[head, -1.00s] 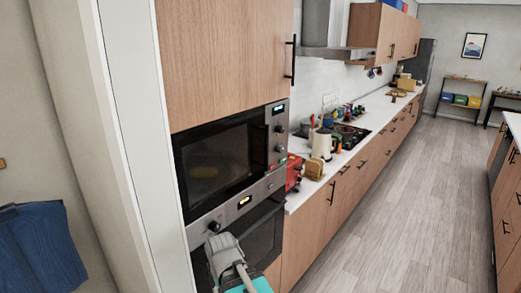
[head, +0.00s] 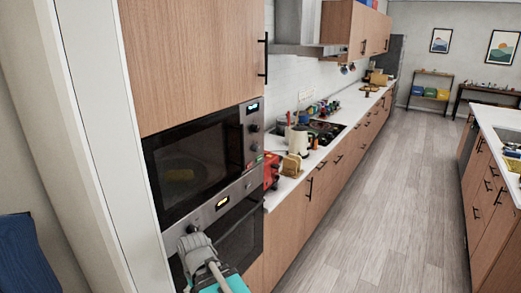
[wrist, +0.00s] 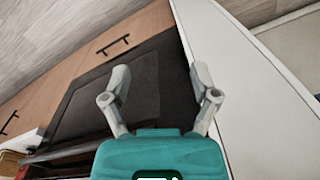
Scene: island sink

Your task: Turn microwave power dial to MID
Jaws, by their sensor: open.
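The microwave (head: 190,168) is built into the tall wooden cabinet in the head view, its dark door closed. Its narrow control strip on the right has a lit display (head: 254,107), an upper dial (head: 254,128) and a lower dial (head: 254,147). The dial markings are too small to read. My gripper (wrist: 160,76) is open and empty in the wrist view, its two grey fingers spread before a dark panel. In the head view my gripper (head: 196,247) is below and left of the dials, in front of the oven, apart from them. Its fingertips are not clear there.
An oven (head: 237,233) with a lit display sits below the microwave. The wood floor (head: 350,220) between counter and island is clear. A white panel (head: 105,130) borders the cabinet on the left.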

